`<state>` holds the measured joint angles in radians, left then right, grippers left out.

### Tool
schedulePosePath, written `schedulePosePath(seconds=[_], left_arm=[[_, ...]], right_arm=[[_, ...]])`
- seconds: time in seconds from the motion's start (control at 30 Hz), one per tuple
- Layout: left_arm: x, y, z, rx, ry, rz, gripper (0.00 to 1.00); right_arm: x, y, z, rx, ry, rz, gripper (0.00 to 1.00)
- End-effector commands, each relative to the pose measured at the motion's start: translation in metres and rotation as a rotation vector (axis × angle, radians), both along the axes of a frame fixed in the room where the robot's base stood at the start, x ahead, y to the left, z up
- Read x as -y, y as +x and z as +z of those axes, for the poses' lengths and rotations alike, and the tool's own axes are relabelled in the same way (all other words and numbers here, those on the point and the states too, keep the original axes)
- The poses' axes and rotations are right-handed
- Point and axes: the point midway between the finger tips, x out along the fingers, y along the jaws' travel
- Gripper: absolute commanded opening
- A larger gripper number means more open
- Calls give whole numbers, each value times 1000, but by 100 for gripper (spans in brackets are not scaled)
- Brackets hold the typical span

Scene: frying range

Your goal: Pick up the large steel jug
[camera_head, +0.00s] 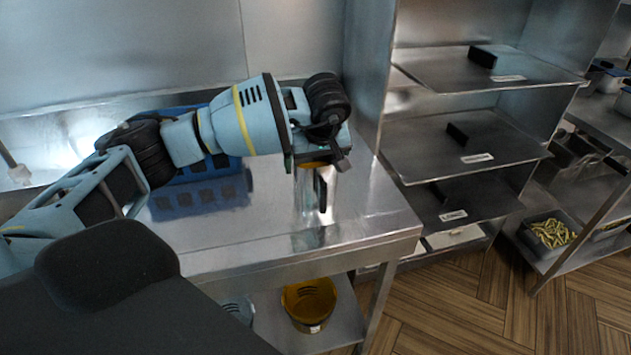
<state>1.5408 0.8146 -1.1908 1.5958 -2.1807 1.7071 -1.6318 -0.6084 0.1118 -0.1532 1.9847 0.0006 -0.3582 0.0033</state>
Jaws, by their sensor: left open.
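The large steel jug (309,196) stands upright on the steel table (376,212), near its right end. A dark handle (321,192) shows on its right side. My left gripper (322,163) is right over the top of the jug and hides its rim. The gripper is open. I cannot tell whether its fingers touch the jug. My right gripper is not in view.
A blue crate (200,195) stands behind my left arm on the table. A yellow bucket (309,302) is on the shelf below. Steel shelves with lidded trays (465,135) stand to the right. The table's front right corner is clear.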

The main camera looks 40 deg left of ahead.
Motion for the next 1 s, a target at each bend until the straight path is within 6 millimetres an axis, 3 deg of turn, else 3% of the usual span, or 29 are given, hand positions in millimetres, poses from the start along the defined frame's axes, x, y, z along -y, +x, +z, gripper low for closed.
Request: schedulePosePath(seconds=[0.17,0.77,1.0], left_arm=[[0,0,0,0,0,0,100],[0,0,0,1,-1,1,23],[0,1,3,5,-1,0,22]], right_arm=[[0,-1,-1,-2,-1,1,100],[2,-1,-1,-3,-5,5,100],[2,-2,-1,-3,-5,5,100]])
